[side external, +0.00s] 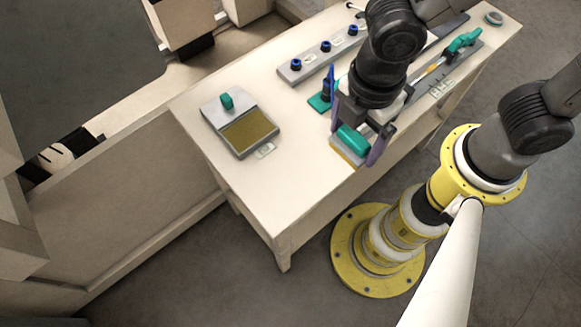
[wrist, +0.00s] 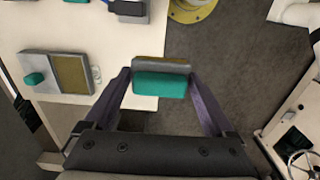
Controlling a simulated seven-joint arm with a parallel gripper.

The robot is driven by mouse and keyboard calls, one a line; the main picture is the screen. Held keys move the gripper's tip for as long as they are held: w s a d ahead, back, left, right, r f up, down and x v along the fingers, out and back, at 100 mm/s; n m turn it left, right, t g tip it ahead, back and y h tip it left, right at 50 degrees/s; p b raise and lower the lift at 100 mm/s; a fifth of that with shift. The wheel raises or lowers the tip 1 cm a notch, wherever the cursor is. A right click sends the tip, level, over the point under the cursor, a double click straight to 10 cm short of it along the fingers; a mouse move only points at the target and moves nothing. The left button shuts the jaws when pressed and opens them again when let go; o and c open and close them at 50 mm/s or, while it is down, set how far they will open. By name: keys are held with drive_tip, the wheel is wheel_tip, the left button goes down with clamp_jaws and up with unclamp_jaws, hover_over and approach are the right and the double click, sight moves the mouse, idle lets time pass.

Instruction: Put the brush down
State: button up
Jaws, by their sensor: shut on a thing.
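The brush (side external: 353,139) has a teal handle block on a grey body with a yellowish-brown edge. My gripper (side external: 355,134) is shut on the brush, with one purple finger at each end. The brush appears at the table's front edge in the side view; its height above the top is hard to tell. In the wrist view the brush (wrist: 161,86) sits level between the fingertips (wrist: 160,77), overlapping the table edge and the floor beyond. A grey tray (side external: 211,110) with a teal knob and an olive-brown pad lies on the table to the left, apart from my gripper.
The white table (side external: 290,190) has clear room between the tray and my gripper and towards its near corner. A grey strip with several blue knobs (side external: 326,46) lies at the back. A teal piece (side external: 318,103) stands just behind my gripper. A teal-handled tool (side external: 462,40) lies far right.

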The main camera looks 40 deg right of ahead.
drive_tip(key=w+a+f, duration=0.4)
drive_tip(key=a+f, duration=0.1)
drive_tip(key=w+a+f, duration=0.2)
drive_tip(key=f, duration=0.1)
drive_tip(key=shift+w+a, duration=0.25)
drive_tip(key=shift+a, duration=0.1)
drive_tip(key=shift+w+a+f, duration=0.1)
drive_tip(key=shift+f, duration=1.6)
drive_tip(key=shift+f, duration=0.2)
drive_tip(key=o, duration=0.9)
drive_tip(key=shift+r, duration=0.1)
wheel_tip(320, 180, up, 12)
drive_tip(key=shift+r, duration=0.1)
